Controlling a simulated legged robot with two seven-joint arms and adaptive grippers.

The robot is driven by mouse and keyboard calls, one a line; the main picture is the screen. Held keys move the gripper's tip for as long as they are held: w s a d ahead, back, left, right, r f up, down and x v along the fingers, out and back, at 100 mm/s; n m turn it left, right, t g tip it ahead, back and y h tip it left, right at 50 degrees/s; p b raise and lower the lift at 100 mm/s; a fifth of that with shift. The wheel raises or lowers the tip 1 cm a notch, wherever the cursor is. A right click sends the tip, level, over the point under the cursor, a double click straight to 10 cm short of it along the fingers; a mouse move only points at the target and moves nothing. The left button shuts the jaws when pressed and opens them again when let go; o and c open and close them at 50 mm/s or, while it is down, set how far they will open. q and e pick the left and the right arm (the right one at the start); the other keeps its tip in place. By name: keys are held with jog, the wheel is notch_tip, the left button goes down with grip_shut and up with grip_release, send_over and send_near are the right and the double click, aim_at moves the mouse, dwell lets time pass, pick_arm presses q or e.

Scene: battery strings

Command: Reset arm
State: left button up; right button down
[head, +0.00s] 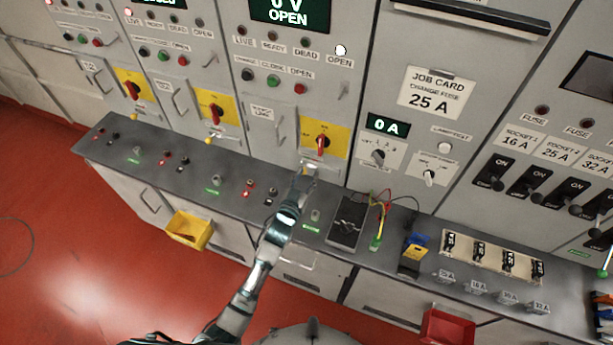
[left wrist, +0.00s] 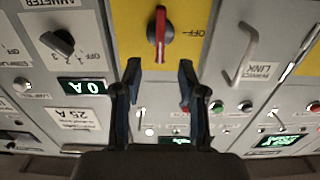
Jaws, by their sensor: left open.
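My left arm reaches up across the bench in the head view. Its gripper (head: 310,170) is just below the red rotary handle (head: 321,143) on a yellow plate (head: 339,134). In the left wrist view, which is upside down, the left gripper (left wrist: 160,75) is open. Its two dark fingers stand apart with nothing between them. The red handle (left wrist: 160,24) is beyond the fingertips and apart from them. My right gripper is not in view.
The display (head: 290,12) above reads 0 V OPEN. A grey bench (head: 140,160) runs below the panels. It carries a black meter (head: 347,220) with leads, a blue-and-yellow item (head: 413,255) and a fuse row (head: 495,258). Yellow (head: 188,230) and red (head: 447,328) bins hang at the front.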

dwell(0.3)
pick_arm(q)
jog(key=s+a+f+n+g+y, duration=0.2)
jog(key=s+a+f+g+y, duration=0.3)
jog(key=s+a+f, duration=0.65)
jog(key=s+a+f+g, duration=0.3)
jog(key=s+g, duration=0.1)
jog(key=s, duration=0.8)
jog(key=s+a+f+g, duration=0.25)
jog(key=s+g, duration=0.25)
jog(key=s, duration=0.7)
notch_tip(320, 180, down, 29)
jog(key=s+b, duration=0.1)
jog(key=b, duration=0.3)
jog(key=s+a+f+g+b, duration=0.2)
jog(key=s+a+f+b, duration=0.1)
jog(key=s+f, duration=1.5)
jog(key=shift+a+f+m+y+b, duration=0.15)
jog(key=shift+f+m+y+b, duration=0.2)
jog(key=shift+f, duration=0.45)
